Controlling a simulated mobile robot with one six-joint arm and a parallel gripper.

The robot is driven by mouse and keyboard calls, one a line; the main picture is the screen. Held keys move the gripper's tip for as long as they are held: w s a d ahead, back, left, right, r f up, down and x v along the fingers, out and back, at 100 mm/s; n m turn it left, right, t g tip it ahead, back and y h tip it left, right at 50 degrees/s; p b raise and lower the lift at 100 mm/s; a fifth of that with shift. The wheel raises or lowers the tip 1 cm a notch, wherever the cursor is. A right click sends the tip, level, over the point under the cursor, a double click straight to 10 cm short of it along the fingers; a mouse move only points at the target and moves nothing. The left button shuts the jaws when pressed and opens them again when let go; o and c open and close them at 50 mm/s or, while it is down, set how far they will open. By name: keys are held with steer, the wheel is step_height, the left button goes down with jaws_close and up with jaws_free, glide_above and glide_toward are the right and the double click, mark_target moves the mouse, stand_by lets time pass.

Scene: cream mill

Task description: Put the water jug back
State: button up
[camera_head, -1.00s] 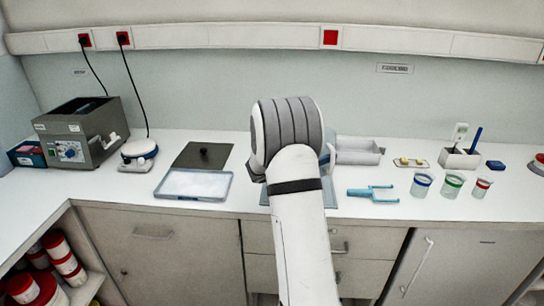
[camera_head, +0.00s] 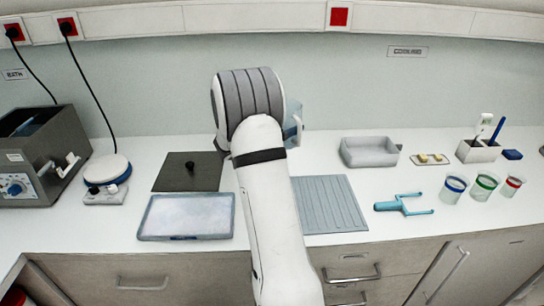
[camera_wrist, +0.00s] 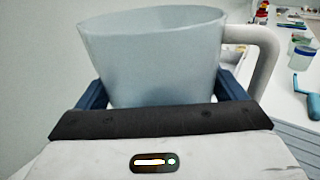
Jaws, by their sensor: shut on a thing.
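The water jug (camera_wrist: 160,55) is a pale blue, see-through vessel with a white handle at its right in the wrist view. My gripper (camera_wrist: 165,92) is shut on it, with a blue finger at each side of its body. The jug looks upright. In the head view only a slice of the jug (camera_head: 294,118) shows to the right of my arm, against the back wall; my gripper is hidden behind the arm there. Its height over the counter cannot be told.
A grey ribbed mat (camera_head: 328,205) lies bare right of my arm. A grey tray (camera_head: 370,153), blue fork-shaped tool (camera_head: 403,204) and several banded cups stand further right. Left are a dark plate (camera_head: 188,172), a pale tray (camera_head: 187,217), a round-topped device (camera_head: 107,170) and a grey bath (camera_head: 40,160).

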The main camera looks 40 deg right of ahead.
steer(key=f, duration=0.6)
steer(key=shift+w+a+p, duration=0.1)
steer(key=shift+w+p, duration=0.1)
steer(key=shift+p, duration=0.15)
steer(key=shift+s+f, duration=0.1)
steer(key=shift+f, duration=1.7)
steer(key=shift+f, duration=0.25)
steer(key=o, duration=1.5)
steer(key=shift+r, duration=0.1)
steer(key=shift+c, duration=0.2)
